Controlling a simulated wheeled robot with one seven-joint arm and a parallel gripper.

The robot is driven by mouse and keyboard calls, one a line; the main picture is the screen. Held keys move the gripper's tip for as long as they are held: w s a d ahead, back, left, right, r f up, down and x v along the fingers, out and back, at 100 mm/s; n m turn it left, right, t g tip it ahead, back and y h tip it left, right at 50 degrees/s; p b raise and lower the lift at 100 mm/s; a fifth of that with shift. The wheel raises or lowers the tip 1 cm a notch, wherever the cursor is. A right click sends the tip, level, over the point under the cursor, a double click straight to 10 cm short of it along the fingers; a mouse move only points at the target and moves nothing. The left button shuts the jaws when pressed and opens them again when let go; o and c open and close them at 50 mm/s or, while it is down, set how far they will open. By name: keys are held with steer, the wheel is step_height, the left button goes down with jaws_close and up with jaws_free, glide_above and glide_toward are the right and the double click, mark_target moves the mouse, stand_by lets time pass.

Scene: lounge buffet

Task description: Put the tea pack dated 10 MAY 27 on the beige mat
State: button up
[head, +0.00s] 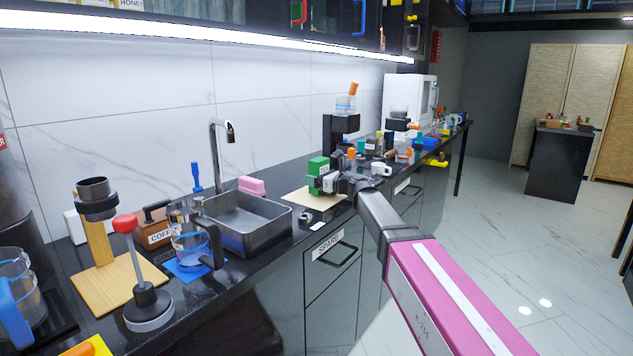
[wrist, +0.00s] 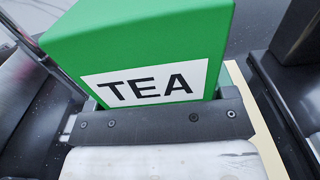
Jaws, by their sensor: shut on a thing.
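A green tea pack (head: 318,165) is over the beige mat (head: 312,202) on the counter in the head view. The wrist view shows the green tea pack (wrist: 140,45) up close, with a white label reading TEA. No date can be read on it. My gripper (head: 325,184) is shut on the pack, which stands roughly upright. A strip of the beige mat (wrist: 262,140) shows beside the pack in the wrist view. I cannot tell whether the pack's bottom touches the mat; my gripper hides part of it.
A metal sink (head: 250,222) lies left of the mat, with a pink block (head: 251,186) behind it. A coffee machine (head: 341,130) stands behind the mat. A white cup (head: 381,169) and several small items crowd the counter to the right. A drawer handle (head: 337,255) is below.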

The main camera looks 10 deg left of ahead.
steer(key=shift+f, duration=0.5)
steer(key=shift+f, duration=0.1)
steer(key=o, duration=0.9)
steer(key=shift+o, duration=0.2)
steer(key=shift+s+d, duration=0.1)
steer(key=shift+d, duration=0.05)
steer(key=v, duration=1.1)
steer(key=shift+s+d, duration=0.15)
steer(key=shift+d, duration=0.15)
